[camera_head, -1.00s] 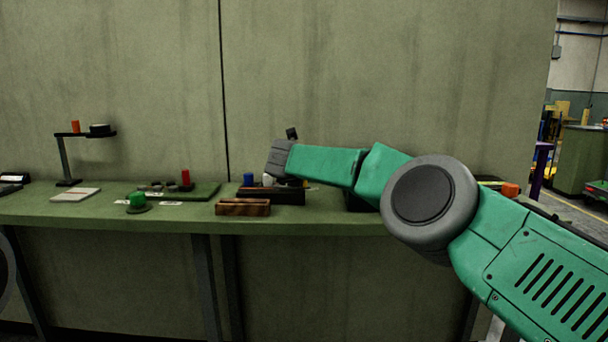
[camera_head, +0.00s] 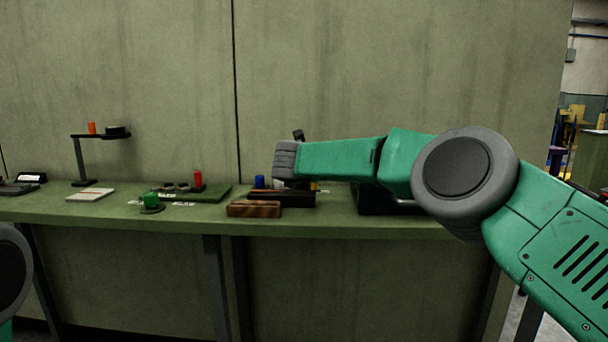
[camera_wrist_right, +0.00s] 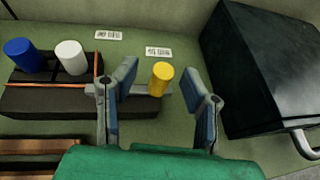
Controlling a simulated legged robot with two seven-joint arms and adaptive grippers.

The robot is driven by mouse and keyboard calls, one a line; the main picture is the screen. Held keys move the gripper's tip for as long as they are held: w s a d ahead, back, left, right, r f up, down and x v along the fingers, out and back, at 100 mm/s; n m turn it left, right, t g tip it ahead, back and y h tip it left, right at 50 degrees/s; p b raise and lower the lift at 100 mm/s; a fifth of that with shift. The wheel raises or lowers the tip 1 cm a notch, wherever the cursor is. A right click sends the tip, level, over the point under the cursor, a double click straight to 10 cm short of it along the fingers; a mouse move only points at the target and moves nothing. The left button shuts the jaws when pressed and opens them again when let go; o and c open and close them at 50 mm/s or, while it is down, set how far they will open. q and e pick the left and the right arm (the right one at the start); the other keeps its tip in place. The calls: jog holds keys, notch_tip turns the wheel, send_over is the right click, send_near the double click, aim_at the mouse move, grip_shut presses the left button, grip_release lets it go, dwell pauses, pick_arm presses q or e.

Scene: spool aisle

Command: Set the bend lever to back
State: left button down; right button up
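In the right wrist view a yellow cylindrical knob (camera_wrist_right: 161,79) stands at the right end of a grey bar (camera_wrist_right: 138,90), which reaches out from a dark block (camera_wrist_right: 50,100); this looks like the bend lever. My right gripper (camera_wrist_right: 160,75) is open, with one finger on each side of the knob and a visible gap to each. Contact with the bar under the left finger cannot be told. In the head view the dark block (camera_head: 292,201) shows partly behind my right wrist, which hides the fingers and most of the lever. My left gripper is out of view.
A blue cylinder (camera_wrist_right: 24,55) and a white cylinder (camera_wrist_right: 70,57) stand on the block. A black box (camera_wrist_right: 262,70) with a metal handle is close right of the right finger. A wooden block (camera_head: 254,209) lies in front. Green bench (camera_head: 110,215) continues left with other small fixtures.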

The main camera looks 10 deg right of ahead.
jog(key=v, duration=0.9)
jog(key=shift+s+a, duration=0.3)
jog(key=shift+a, duration=0.1)
jog(key=shift+f, duration=0.1)
